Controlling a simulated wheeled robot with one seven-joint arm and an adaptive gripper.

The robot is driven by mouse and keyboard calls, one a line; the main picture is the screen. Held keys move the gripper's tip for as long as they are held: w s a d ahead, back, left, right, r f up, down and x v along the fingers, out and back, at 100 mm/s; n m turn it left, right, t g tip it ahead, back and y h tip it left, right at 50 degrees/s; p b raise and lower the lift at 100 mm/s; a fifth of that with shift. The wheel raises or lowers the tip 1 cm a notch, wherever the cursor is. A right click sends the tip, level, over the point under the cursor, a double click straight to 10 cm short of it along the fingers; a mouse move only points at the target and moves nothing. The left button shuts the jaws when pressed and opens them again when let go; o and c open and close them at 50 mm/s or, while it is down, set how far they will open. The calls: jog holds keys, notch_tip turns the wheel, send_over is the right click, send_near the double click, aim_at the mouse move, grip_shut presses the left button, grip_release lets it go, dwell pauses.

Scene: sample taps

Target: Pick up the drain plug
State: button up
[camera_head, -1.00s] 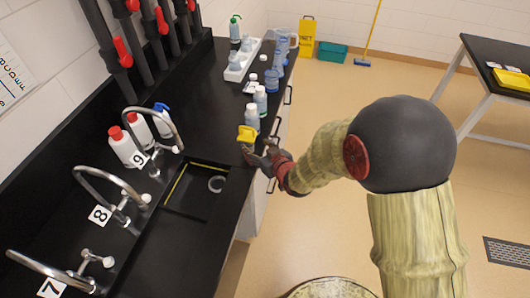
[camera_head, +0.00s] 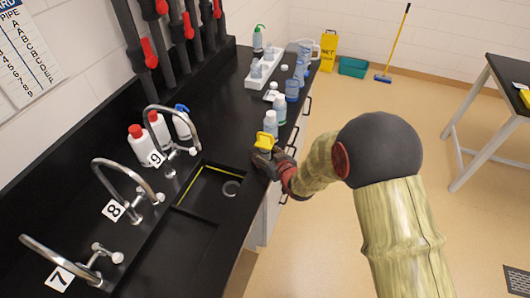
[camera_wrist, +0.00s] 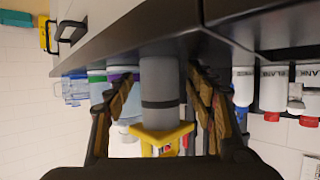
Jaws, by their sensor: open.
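The drain plug appears to be the grey cylinder with a dark band and a yellow handle on top. Its yellow handle (camera_head: 265,141) shows at the bench's front edge. The wrist view is upside down: the grey plug body (camera_wrist: 161,90) points up there, its yellow handle (camera_wrist: 160,138) below. My gripper (camera_head: 267,161) is at the plug and hides much of it in the head view. In the wrist view my gripper (camera_wrist: 160,95) has its fingers apart, one on each side of the plug. Gaps show between fingers and plug.
Bottles (camera_head: 271,122) stand close behind the plug. Numbered curved taps (camera_head: 128,190) line the left.

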jog(key=shift+c, duration=0.2)
jog(key=c, duration=1.4)
grip_shut()
jog(key=shift+r, duration=0.1)
